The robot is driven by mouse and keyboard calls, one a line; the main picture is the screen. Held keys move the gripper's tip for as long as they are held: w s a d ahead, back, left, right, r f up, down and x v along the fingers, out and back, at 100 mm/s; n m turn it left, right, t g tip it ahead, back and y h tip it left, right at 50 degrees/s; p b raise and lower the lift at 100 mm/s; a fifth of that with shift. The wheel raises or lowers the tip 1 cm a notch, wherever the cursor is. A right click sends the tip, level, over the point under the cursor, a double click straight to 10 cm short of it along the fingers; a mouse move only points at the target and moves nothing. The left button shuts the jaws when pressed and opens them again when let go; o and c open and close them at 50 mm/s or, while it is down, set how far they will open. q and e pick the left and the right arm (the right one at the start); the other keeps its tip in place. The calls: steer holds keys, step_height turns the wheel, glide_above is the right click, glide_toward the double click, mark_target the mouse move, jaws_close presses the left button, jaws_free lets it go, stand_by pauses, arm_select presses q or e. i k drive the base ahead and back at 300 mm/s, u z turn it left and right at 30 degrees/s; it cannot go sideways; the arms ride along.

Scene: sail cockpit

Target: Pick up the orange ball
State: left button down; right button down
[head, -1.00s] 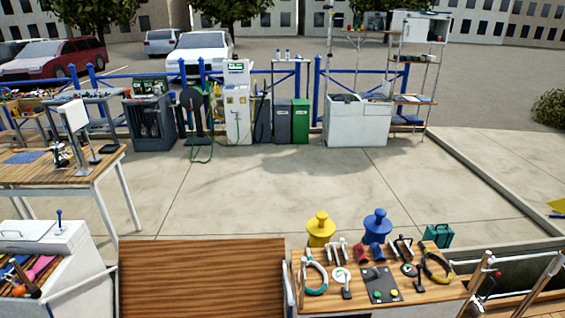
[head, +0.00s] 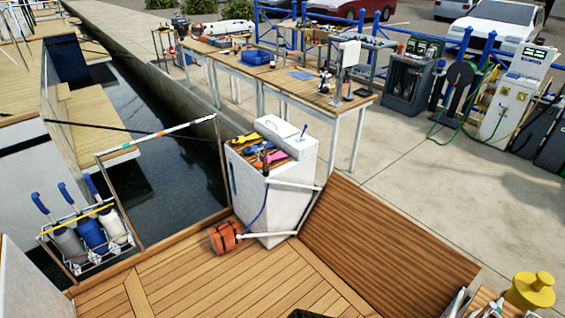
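I cannot clearly pick out an orange ball. A white cabinet (head: 290,200) stands near the middle, with an open wooden-bottomed top holding small tools. Among them are a yellow tool (head: 245,138) and a pink tool (head: 277,156); small orange and dark bits near the front edge are too small to identify. An orange case-like object (head: 225,237) sits on the deck at the cabinet's left foot; it does not look like a plain ball. Neither of my grippers is in view.
The plank deck (head: 185,292) in front is largely clear. A sloping wooden panel (head: 385,240) lies right of the cabinet. A rack with several blue-handled bottles (head: 92,240) hangs at the left, beside dark water (head: 170,180). A yellow bollard (head: 530,291) is at lower right.

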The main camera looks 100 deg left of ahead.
mark_target(259, 164)
steer(key=u, duration=0.05)
steer(key=i, duration=0.35)
steer(key=u, duration=3.65)
